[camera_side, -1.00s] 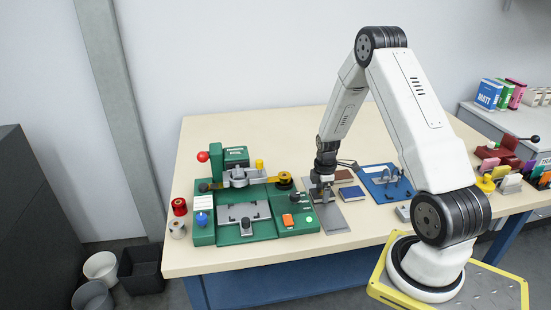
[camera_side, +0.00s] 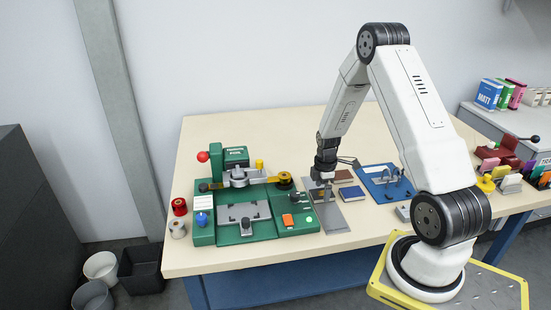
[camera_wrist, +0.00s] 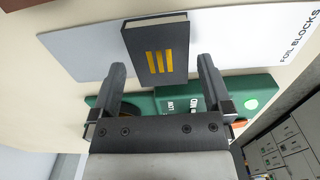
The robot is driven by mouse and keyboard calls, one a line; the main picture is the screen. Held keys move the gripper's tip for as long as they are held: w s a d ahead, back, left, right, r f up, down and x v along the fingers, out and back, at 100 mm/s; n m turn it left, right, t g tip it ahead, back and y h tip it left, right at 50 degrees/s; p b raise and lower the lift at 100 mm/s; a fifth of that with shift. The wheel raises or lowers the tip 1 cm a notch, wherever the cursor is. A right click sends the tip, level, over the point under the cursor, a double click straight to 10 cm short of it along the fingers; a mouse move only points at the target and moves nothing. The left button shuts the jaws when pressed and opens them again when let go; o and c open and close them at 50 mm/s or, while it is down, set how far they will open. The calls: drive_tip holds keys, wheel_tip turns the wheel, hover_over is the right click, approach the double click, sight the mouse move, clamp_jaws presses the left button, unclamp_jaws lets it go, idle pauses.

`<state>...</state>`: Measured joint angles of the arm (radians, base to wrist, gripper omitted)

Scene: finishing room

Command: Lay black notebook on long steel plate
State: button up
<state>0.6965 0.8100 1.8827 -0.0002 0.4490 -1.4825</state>
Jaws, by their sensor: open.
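The black notebook (camera_wrist: 155,62), with gold bars on its cover, lies on the long steel plate (camera_wrist: 85,48) in the wrist view. The plate also shows in the side view (camera_side: 334,218), beside the green machine. My gripper (camera_wrist: 161,66) is open, with one finger on each side of the notebook's near end and a gap at each side. In the side view my gripper (camera_side: 323,190) is just above the plate's far part and hides much of the notebook there.
The green machine (camera_side: 262,222) stands close to the plate's left. A brown book (camera_side: 343,176) and a blue book (camera_side: 352,194) lie to its right, then a blue board (camera_side: 388,183) with metal parts. The back of the table is clear.

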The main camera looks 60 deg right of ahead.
sight(322, 193)
wheel_tip(322, 193, up, 11)
idle(0.6)
idle(0.5)
drive_tip(key=s+a+r+m+t, duration=0.1)
drive_tip(key=a+m, duration=0.3)
drive_tip(key=a, duration=0.9)
drive_tip(key=s+a+r+m+t, duration=0.1)
drive_tip(key=s+a+r+m, duration=0.2)
drive_tip(key=a, duration=1.1)
drive_tip(key=shift+s+m+t, duration=0.2)
drive_tip(key=shift+m+t, duration=0.1)
drive_tip(key=shift+m, duration=0.7)
drive_tip(key=shift+a, duration=0.1)
